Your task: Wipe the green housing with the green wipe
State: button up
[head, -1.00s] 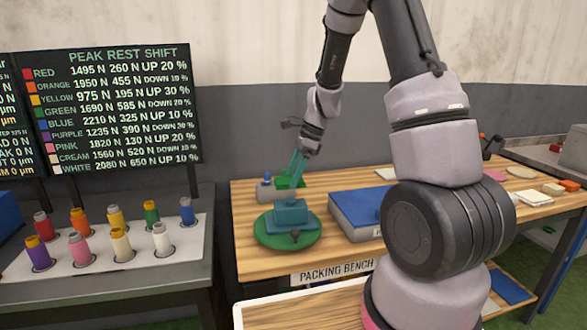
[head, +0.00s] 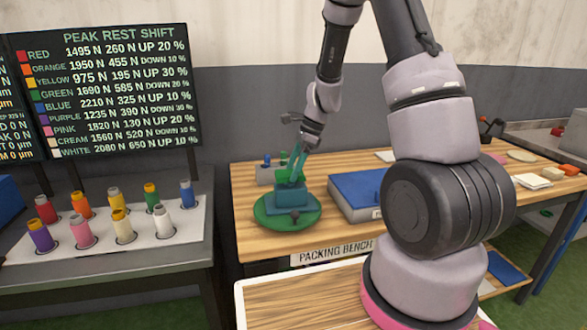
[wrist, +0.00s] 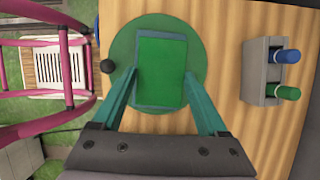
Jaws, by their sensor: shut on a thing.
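My gripper (head: 292,178) is shut on the green wipe (head: 283,177), a flat bright green rectangle. The wipe also shows in the wrist view (wrist: 160,73), between the two teal fingers of my gripper (wrist: 160,76). The housing (head: 291,196) is a teal block on the round green turntable (head: 263,214). In the wrist view the wipe covers most of the housing's top, and only a blue-teal rim of the housing (wrist: 162,33) shows around it. My gripper is right above the housing. I cannot tell whether the wipe touches it.
A dark knob (head: 295,216) sits at the turntable's near edge. Behind it is a grey holder (head: 264,175) with blue and green cylinders.

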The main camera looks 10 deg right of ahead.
jog(key=shift+f, duration=0.6)
dwell(0.3)
